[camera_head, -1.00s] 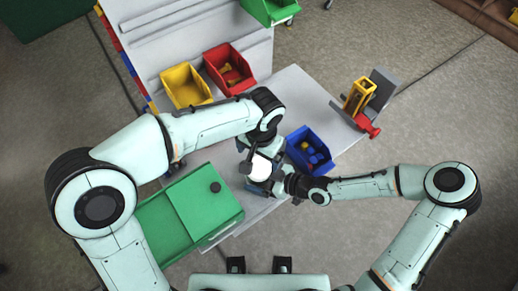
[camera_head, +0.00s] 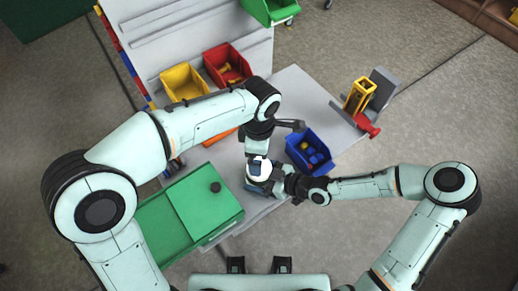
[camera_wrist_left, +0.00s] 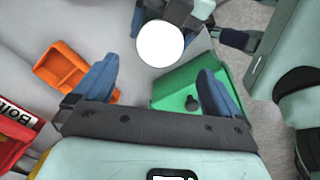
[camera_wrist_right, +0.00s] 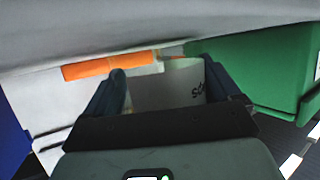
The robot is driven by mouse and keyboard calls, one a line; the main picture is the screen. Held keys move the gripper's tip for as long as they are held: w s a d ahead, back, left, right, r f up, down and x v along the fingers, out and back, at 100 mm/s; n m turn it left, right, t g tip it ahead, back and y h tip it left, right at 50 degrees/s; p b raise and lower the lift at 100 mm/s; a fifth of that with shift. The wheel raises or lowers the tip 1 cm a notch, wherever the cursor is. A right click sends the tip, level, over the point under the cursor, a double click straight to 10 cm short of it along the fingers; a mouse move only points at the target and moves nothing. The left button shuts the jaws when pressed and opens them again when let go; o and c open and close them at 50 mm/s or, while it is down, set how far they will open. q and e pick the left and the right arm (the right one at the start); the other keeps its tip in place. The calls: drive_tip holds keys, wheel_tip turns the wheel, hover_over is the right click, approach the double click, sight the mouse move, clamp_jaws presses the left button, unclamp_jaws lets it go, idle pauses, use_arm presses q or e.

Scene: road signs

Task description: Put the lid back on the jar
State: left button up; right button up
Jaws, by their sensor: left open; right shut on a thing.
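The jar (camera_wrist_right: 170,85) is pale with dark lettering and stands between the fingers of my right gripper (camera_wrist_right: 165,90), which is shut on it. A plain white disc, apparently the lid (camera_wrist_left: 160,43), covers the jar's top in the left wrist view; how firmly it sits I cannot tell. The white lid (camera_head: 259,171) also shows in the head view, partly behind my left gripper. My left gripper (camera_wrist_left: 155,88) is open and empty, its blue fingers apart, above the lid and offset from it. My right gripper (camera_head: 277,187) reaches the jar from the right.
A green box (camera_head: 195,208) with a dark knob stands left of the jar, and a blue bin (camera_head: 309,152) to the right. An orange tray (camera_wrist_left: 75,68) lies on the grey table. Yellow (camera_head: 184,84) and red (camera_head: 228,65) bins stand at the back.

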use_arm(q)
drive_tip(key=shift+f, duration=0.1)
idle(0.3)
drive_tip(key=shift+f, duration=3.9)
drive_tip(key=c, duration=1.1)
drive_tip(key=m, duration=0.4)
drive_tip(key=shift+m, duration=0.3)
drive_tip(key=m, duration=0.5)
